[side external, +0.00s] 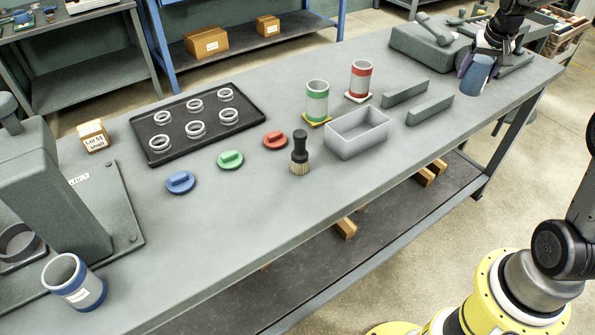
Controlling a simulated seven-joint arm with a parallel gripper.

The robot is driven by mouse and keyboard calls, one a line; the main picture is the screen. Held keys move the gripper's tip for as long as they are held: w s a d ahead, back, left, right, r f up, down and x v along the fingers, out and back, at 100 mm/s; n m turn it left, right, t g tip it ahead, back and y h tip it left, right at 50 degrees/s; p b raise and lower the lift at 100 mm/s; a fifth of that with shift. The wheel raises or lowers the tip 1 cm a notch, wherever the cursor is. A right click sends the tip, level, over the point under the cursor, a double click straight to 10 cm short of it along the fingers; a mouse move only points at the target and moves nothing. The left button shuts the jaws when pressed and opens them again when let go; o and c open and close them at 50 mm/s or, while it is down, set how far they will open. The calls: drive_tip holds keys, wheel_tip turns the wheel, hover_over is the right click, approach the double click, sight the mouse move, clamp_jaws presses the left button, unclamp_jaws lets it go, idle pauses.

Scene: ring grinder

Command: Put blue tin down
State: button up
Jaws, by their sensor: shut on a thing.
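A pale tin with blue bands (75,283) stands upright, open top up, at the near left of the bench, by the front corner of a grey base plate. My gripper (484,58) is far from it, at the far right end of the bench. My gripper is shut on a blue-grey, cup-like thing (475,76), which is tilted and partly hidden by the fingers. I cannot tell for sure what it is or whether it touches the bench.
A green-banded tin (317,101) and a red-banded tin (360,80) stand mid-bench behind a grey open box (358,133). A black tray (199,142) holds several rings. The front left-middle bench is clear.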

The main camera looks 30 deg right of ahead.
drive_tip(key=w+a+n+t+y, duration=0.1)
drive_tip(key=w+a+n, duration=0.3)
drive_tip(key=a, duration=1)
drive_tip(key=w+a+n+t+y, duration=0.1)
drive_tip(key=w+a+n, duration=0.2)
drive_tip(key=a, duration=1.1)
drive_tip(key=s+a+r+n+y, duration=0.15)
drive_tip(key=s+a+n, duration=0.25)
drive_tip(key=a, duration=0.9)
drive_tip(key=s+a+n+y, duration=0.2)
drive_tip(key=s+a+n, duration=0.15)
drive_tip(key=a, duration=0.85)
drive_tip(key=shift+g, duration=0.3)
drive_tip(key=w+a+f, duration=0.2)
drive_tip(key=w+f, duration=0.1)
drive_tip(key=w, duration=0.1)
drive_tip(key=w+a+f, duration=0.2)
drive_tip(key=w+f, duration=0.1)
drive_tip(key=w+a+f, duration=0.3)
drive_tip(key=w, duration=0.1)
drive_tip(key=shift+w+f, duration=0.3)
drive_tip(key=shift+f, duration=0.1)
drive_tip(key=shift+w+f, duration=0.1)
drive_tip(key=shift+f, duration=1.55)
drive_tip(key=shift+f, duration=0.15)
